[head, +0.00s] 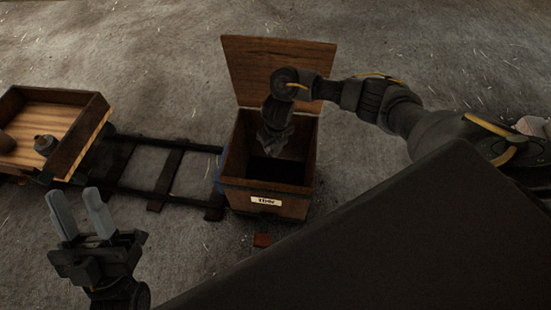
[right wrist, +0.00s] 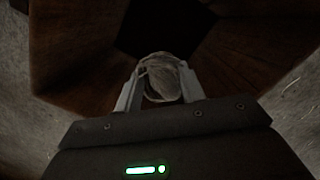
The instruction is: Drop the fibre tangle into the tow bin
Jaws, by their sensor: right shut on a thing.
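The tow bin (head: 234,192) is a brown wooden box with its lid (head: 252,62) raised at the back and a white "TOW" label on its front. My right gripper (head: 272,148) reaches down into the bin's open mouth from the right. In the right wrist view, my right gripper (right wrist: 160,88) is shut on the fibre tangle (right wrist: 162,76), a pale, stringy, rounded bundle, above the bin's dark inside. The tangle cannot be made out in the head view. My left gripper (head: 80,212) is open and empty at the lower left, fingers pointing up.
Rails (head: 168,180) run from the cart to the bin. The floor behind is clear.

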